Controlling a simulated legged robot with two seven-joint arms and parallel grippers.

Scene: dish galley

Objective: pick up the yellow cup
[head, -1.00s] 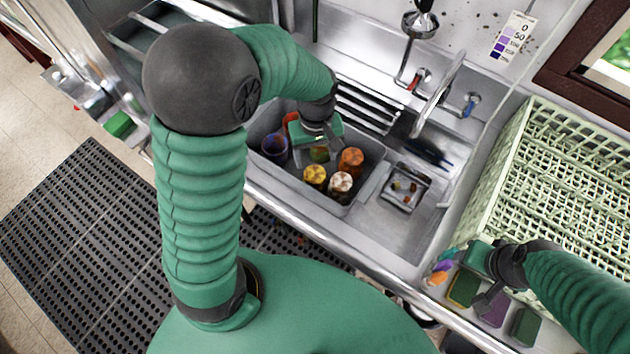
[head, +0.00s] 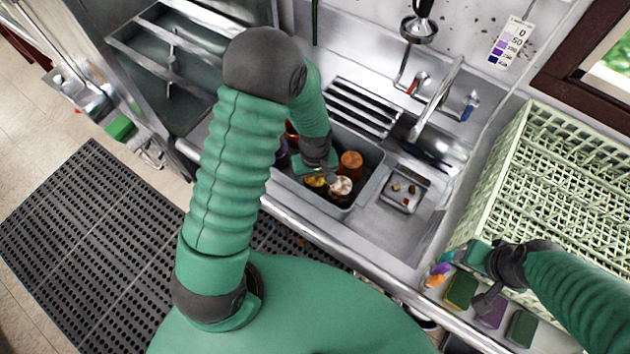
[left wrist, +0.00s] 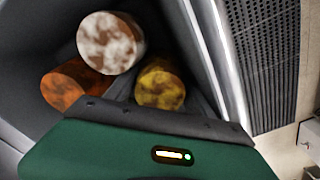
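The yellow cup (head: 315,182) stands in a grey tub in the sink, partly hidden by my left gripper (head: 322,174). In the left wrist view the mottled yellow cup (left wrist: 161,86) is just beyond the gripper's green body. Grey finger-like shapes show apart on either side of it, so the left gripper looks open; contact cannot be made out. A white-and-brown cup (head: 341,187) and an orange cup (head: 351,161) stand close by. My right gripper (head: 488,290) is over the counter by the sponges; its fingers are unclear.
The grey tub's wall (head: 371,178) surrounds the cups closely. A metal tray (head: 404,190) with scraps lies right of the tub, below the faucet (head: 437,100). A pale green dish rack (head: 490,180) stands at right. Sponges (head: 461,289) line the front counter.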

